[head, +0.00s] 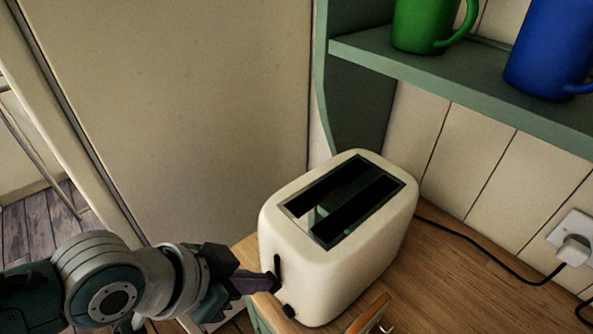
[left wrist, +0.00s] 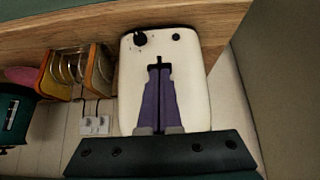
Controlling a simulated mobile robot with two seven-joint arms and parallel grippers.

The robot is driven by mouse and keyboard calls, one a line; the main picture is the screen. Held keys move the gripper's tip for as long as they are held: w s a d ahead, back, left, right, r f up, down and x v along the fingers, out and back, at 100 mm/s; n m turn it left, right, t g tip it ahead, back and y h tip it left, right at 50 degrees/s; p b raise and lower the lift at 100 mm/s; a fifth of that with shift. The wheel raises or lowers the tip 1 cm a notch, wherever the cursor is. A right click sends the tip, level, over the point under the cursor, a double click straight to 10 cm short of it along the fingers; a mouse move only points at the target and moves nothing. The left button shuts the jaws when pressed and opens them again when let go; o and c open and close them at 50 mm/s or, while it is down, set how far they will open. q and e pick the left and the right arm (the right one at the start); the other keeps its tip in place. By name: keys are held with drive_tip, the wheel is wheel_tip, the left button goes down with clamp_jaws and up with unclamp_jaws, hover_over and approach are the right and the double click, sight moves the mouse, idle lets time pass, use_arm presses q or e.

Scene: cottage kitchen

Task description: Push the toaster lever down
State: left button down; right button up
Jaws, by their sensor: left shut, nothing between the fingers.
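The cream toaster (head: 335,265) stands upright on the wooden counter, with two dark slots on top. Its end face carries a black vertical lever slot (head: 277,264) and a round black knob (head: 288,311) low down. In the left wrist view the toaster (left wrist: 195,85) appears upside down, with the knob (left wrist: 140,39) near the top. My left gripper (head: 276,283) is shut and empty, its fingertips at the lever slot. In the left wrist view the closed fingertips (left wrist: 159,69) meet at a small black cross-shaped part, seemingly the lever. Whether they touch it is unclear. My right gripper is out of view.
A green shelf (head: 450,80) above holds a green mug (head: 420,24) and a blue mug (head: 550,50). A black cord runs right to a wall plug (head: 573,250). A wooden-ended rack (left wrist: 78,70) stands beside the toaster. A pale panel (head: 180,110) rises behind.

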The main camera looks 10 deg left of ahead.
use_arm(q)
drive_tip(key=shift+s+a+p, duration=0.9)
drive_tip(key=shift+s+p, duration=0.15)
drive_tip(key=shift+s, duration=0.15)
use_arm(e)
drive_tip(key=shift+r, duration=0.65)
use_arm(q)
drive_tip(key=p+v, duration=0.2)
drive_tip(key=v, duration=0.8)
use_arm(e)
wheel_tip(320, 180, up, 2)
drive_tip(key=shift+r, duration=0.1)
